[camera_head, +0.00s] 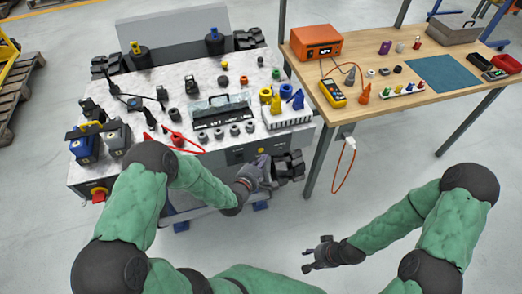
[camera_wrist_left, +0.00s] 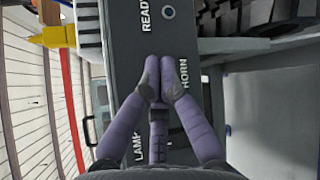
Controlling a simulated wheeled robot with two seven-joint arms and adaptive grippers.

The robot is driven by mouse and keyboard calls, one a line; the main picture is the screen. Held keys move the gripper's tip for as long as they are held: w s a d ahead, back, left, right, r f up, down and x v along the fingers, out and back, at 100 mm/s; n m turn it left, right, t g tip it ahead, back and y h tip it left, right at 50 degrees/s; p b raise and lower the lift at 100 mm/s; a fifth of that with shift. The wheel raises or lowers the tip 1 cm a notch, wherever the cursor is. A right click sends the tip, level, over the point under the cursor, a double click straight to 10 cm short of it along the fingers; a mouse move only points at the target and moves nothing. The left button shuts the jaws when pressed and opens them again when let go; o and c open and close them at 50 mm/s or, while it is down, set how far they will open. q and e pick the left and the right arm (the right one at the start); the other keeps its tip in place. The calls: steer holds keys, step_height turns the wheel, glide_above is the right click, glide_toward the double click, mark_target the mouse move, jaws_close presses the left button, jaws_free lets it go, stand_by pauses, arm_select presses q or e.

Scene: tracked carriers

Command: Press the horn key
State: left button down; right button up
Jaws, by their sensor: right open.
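The carrier's dark front panel (camera_head: 238,158) carries the labels READY, LAMP and HORN, readable in the left wrist view, where the panel (camera_wrist_left: 130,65) fills the middle. My left gripper (camera_head: 259,164) is at the panel's right part, and its fingers are closed together with nothing visible between them. In the left wrist view the fingertips (camera_wrist_left: 159,82) lie over the panel between the LAMP and HORN labels. The horn key itself is hidden behind the fingers, and I cannot tell whether they touch it. My right gripper (camera_head: 309,255) is open and empty, low over the floor.
A red stop button (camera_head: 98,194) sits at the front left. A wooden bench (camera_head: 380,105) stands at right with a hanging orange cable (camera_head: 345,165). The floor around my right gripper is clear.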

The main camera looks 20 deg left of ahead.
arm_select(q)
steer(key=shift+s+d+p, duration=0.2)
steer(key=shift+s+d, duration=0.45)
steer(key=shift+s, duration=0.3)
steer(key=shift+s+d+p, duration=0.2)
steer(key=shift+s+d, duration=0.4)
steer(key=shift+s, duration=0.3)
